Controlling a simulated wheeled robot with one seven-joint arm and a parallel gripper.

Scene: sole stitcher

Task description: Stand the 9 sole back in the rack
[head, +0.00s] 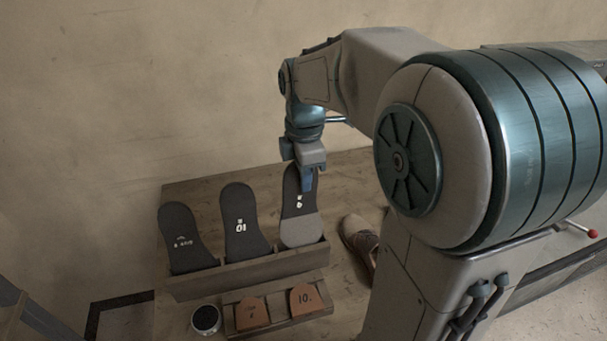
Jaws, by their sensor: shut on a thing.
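The sole that I take for the 9 sole (300,228) is dark with a grey lower part and a small white mark. It stands nearly upright at the right end of the wooden rack (245,271). Its lower end meets the rack's front rail, and I cannot tell whether it is fully seated. My gripper (307,182) is shut on its upper end from above. In the rack to its left stand a dark sole marked 10 (240,222) and, at the far left, another dark sole (184,238) with small white lettering, leaning left.
A brown shoe (358,238) lies right of the rack. In front, a small wooden holder (281,323) carries two orange-brown pieces (252,313) (305,299), one marked 10. A round dark-topped tin (206,319) stands to their left. The wall is behind the bench (200,190).

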